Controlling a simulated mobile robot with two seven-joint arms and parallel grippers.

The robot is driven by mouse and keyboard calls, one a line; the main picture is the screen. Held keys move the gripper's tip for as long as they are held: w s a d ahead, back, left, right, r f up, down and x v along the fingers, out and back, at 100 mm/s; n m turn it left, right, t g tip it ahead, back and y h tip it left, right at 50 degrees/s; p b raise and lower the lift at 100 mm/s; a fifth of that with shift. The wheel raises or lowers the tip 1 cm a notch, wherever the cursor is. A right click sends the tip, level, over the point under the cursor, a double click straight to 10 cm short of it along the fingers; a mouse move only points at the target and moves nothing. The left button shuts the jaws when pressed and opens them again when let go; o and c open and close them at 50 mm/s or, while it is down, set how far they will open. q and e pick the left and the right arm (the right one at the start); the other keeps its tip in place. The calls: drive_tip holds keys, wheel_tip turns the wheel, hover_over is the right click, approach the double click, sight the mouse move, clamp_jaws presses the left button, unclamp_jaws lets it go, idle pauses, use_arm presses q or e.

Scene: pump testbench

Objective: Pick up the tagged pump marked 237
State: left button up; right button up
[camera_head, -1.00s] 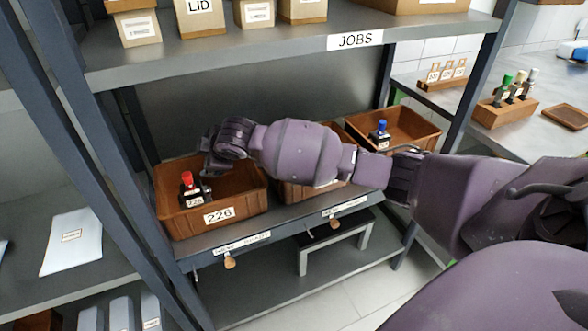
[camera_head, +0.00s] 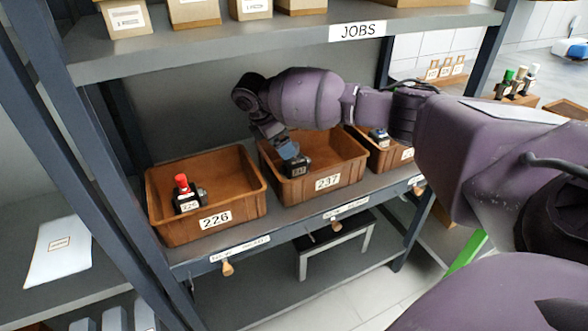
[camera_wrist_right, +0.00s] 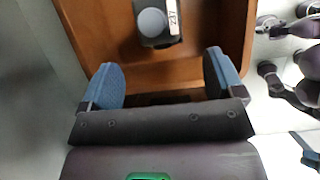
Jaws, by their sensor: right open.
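The pump marked 237 (camera_head: 297,167) is a small dark block standing in the middle wooden bin, which is labelled 237 (camera_head: 327,183). In the right wrist view the pump (camera_wrist_right: 153,24) shows a round grey top and a white tag reading 237. My right gripper (camera_head: 284,146) reaches down into this bin at the pump and partly hides it. In the right wrist view the gripper's blue-padded fingers (camera_wrist_right: 162,66) are wide apart with nothing between them. The pump lies beyond the fingertips, roughly centred between them. My left gripper is not in view.
The bin labelled 226 (camera_head: 216,220) stands left, holding a red-topped pump (camera_head: 184,194). The JOBS shelf (camera_head: 240,50) with boxes hangs above. A shelf post (camera_head: 90,140) stands left.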

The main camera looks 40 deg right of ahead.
sight(296, 163)
drive_tip(key=shift+x, duration=1.2)
drive_tip(key=b+x, duration=0.1)
drive_tip(key=x, duration=0.3)
drive_tip(key=shift+w+a+f+b, duration=0.15)
drive_tip(key=shift+f+b, duration=0.1)
drive_tip(key=shift+b, duration=0.15)
drive_tip(key=shift+f, duration=0.25)
drive_tip(key=shift+d+r, duration=0.15)
drive_tip(key=shift+d, duration=0.05)
drive_tip(key=shift+c, duration=1.3)
drive_tip(key=c, duration=0.7)
clamp_jaws()
